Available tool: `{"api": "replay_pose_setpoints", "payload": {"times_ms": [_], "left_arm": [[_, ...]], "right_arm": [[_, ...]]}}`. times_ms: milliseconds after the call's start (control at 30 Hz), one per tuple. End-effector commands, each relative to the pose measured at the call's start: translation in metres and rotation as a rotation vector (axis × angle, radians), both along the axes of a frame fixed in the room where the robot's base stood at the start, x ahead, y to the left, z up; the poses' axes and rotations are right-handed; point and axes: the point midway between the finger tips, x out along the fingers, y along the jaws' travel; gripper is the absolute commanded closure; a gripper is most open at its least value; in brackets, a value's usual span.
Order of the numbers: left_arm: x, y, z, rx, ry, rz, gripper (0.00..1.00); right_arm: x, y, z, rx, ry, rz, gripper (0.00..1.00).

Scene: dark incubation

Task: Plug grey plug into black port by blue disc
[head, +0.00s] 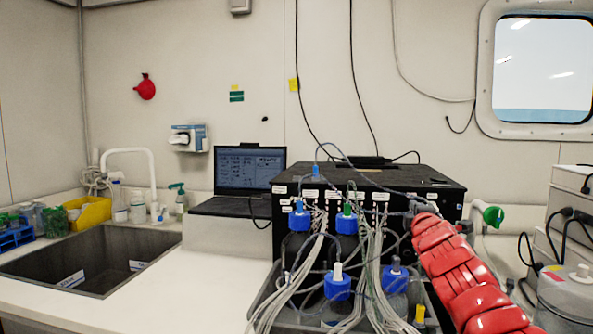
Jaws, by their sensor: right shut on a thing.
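My right arm, red, comes in from the lower right. My right gripper (418,208) is at its upper end, close to the right part of the front of the black box (420,180). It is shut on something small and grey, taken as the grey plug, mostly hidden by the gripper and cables. Several bottles with blue caps (337,287) stand in front of the box, with bundles of grey cables among them. I cannot make out which blue part is the blue disc, nor the black port. My left gripper is not in view.
A grey tray (262,300) holds the bottles and cables, crowding the space before the box. A laptop (250,170) stands left of the box. A sink (95,265) is at the left. The white counter (205,285) between sink and tray is clear.

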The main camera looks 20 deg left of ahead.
Motion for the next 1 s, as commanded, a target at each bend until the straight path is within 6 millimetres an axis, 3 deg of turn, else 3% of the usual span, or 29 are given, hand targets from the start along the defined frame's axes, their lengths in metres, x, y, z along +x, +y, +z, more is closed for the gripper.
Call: {"api": "replay_pose_setpoints", "payload": {"times_ms": [33,200,667,1000], "left_arm": [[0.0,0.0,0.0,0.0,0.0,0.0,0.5],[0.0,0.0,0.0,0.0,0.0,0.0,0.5],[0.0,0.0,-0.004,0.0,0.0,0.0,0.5],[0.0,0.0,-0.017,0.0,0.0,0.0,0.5]], "right_arm": [[0.0,-0.001,0.002,0.0,-0.003,-0.001,0.78],[0.0,-0.001,0.002,0.0,-0.002,-0.001,0.48],[-0.006,-0.004,0.001,-0.001,-0.004,-0.004,0.48],[-0.048,-0.009,-0.001,0.0,-0.003,-0.003,0.48]]}}
